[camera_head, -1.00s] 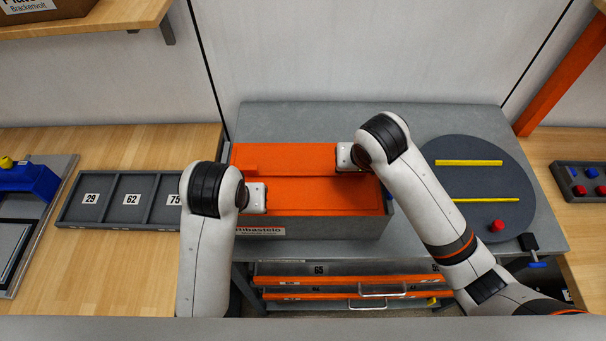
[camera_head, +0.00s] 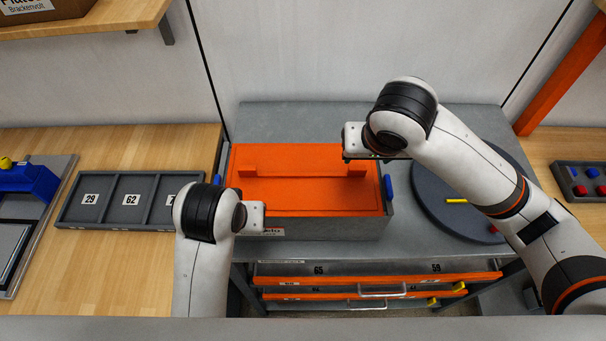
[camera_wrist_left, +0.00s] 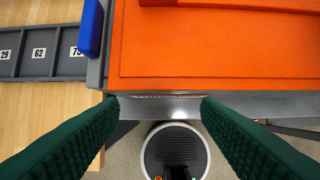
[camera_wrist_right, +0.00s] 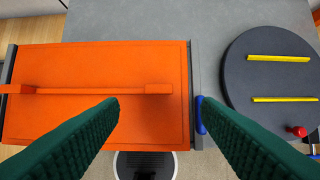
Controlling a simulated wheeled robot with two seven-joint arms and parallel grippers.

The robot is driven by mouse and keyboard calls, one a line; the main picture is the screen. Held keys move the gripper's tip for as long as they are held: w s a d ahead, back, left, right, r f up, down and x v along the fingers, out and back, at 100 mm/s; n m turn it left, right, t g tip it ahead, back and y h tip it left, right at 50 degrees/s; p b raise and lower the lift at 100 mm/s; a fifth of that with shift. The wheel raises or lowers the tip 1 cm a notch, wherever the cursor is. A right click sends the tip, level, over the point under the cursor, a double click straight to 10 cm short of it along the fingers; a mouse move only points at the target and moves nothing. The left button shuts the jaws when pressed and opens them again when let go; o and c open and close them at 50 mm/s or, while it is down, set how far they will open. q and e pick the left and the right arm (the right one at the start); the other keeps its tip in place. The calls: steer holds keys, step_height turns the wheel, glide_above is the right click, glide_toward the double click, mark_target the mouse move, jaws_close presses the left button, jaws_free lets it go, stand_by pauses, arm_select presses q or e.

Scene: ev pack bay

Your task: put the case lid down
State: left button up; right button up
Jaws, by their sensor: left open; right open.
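The orange case lid (camera_head: 300,190) lies flat on top of the grey case (camera_head: 330,228) on the grey bench. A raised bar with end blocks runs across the lid; the right block (camera_head: 357,170) is bare. My left gripper (camera_head: 262,217) is open and empty near the case's front left; its green fingers (camera_wrist_left: 160,100) are apart in the left wrist view, over the case's front edge. My right gripper (camera_head: 348,142) is open and empty above the lid's back right; in the right wrist view its fingers (camera_wrist_right: 160,105) are spread, with the lid (camera_wrist_right: 60,115) beyond them.
A dark round turntable (camera_head: 440,205) with yellow bars stands right of the case. Blue latches (camera_head: 388,188) sit at the case's sides. A grey tray with numbered compartments (camera_head: 100,214) lies left. Drawers with orange edges (camera_head: 420,280) are below the bench.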

steer(key=shift+v, duration=1)
steer(key=shift+a, duration=0.1)
